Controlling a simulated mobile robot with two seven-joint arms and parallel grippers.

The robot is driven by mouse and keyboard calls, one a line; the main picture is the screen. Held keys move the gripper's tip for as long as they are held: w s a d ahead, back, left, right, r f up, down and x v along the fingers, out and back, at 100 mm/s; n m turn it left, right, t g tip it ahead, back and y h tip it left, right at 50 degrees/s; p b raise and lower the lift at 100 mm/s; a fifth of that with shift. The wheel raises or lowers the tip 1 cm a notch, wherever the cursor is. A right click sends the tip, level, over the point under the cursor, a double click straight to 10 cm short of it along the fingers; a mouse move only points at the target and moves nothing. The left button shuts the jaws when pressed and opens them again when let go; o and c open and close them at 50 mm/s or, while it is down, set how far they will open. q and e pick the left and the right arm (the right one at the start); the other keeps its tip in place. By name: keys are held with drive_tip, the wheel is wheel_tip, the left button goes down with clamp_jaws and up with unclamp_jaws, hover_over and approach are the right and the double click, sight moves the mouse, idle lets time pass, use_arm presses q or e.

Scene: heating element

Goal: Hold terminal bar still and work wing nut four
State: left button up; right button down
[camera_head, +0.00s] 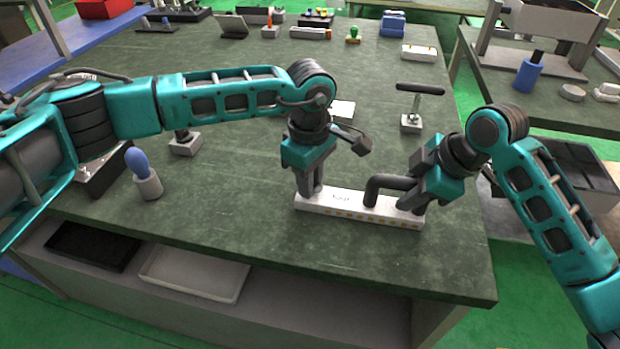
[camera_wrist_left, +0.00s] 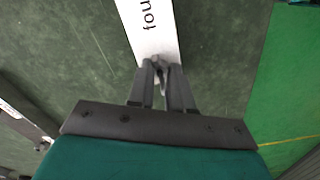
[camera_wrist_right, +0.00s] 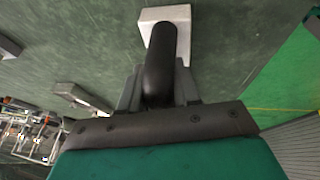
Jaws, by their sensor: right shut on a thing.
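The white terminal bar (camera_head: 342,208) lies near the table's front edge, with lettering on top and a row of gold marks along its front. In the left wrist view the lettering on the bar (camera_wrist_left: 150,22) reads "fou", the rest cut off. My left gripper (camera_head: 311,190) points down at the bar's left end. Its fingers are close together around a small grey piece (camera_wrist_left: 160,62), perhaps the wing nut, too small to tell. My right gripper (camera_head: 412,197) is shut on a thick dark bent handle (camera_head: 378,186) at the bar's right end; the handle (camera_wrist_right: 160,62) also shows between its fingers.
A T-handled tool on a white base (camera_head: 411,124) stands behind the right arm. A blue-topped piece in a grey holder (camera_head: 147,184) stands at the left. The table front (camera_head: 240,230) is clear. Open trays (camera_head: 195,274) lie on the shelf below.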

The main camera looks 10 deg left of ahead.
use_arm(q)
drive_tip(key=o, duration=0.4)
wheel_tip(320, 180, up, 12)
idle(0.6)
use_arm(e)
drive_tip(key=c, duration=0.7)
unclamp_jaws()
drive_tip(key=shift+c, duration=0.2)
